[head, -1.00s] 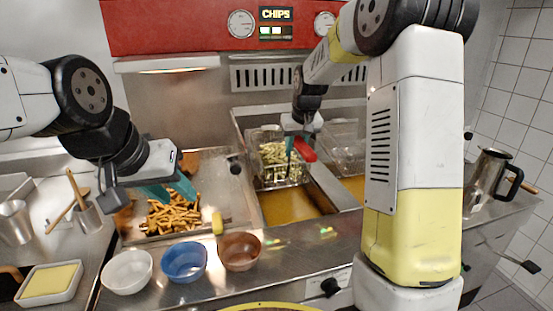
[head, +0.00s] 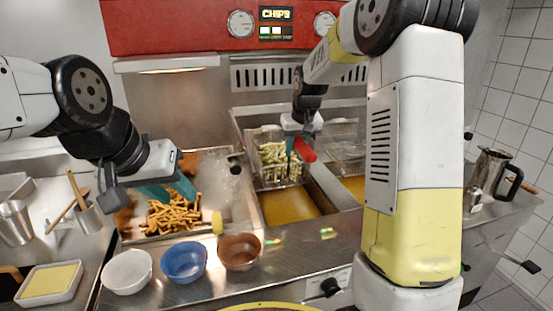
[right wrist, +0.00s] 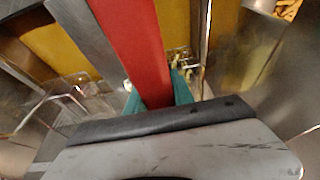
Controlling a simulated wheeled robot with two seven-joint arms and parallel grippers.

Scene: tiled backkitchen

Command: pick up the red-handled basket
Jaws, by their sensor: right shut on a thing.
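The red-handled basket (head: 282,172) holds pale chips and hangs above the left oil well in the head view. Its red handle (head: 306,149) points toward the front right. My right gripper (head: 297,141) is shut on that handle; in the right wrist view the red handle (right wrist: 132,45) runs between the two teal fingers (right wrist: 158,92). My left gripper (head: 168,191) is over the tray of cooked chips (head: 172,214) at the left, with its teal fingers apart and nothing seen between them.
A second wire basket (head: 345,150) is right of the held one. White (head: 127,272), blue (head: 184,262) and brown (head: 239,251) bowls line the front counter. A metal jug (head: 487,178) stands at the right. Golden oil (head: 288,207) shows below the held basket.

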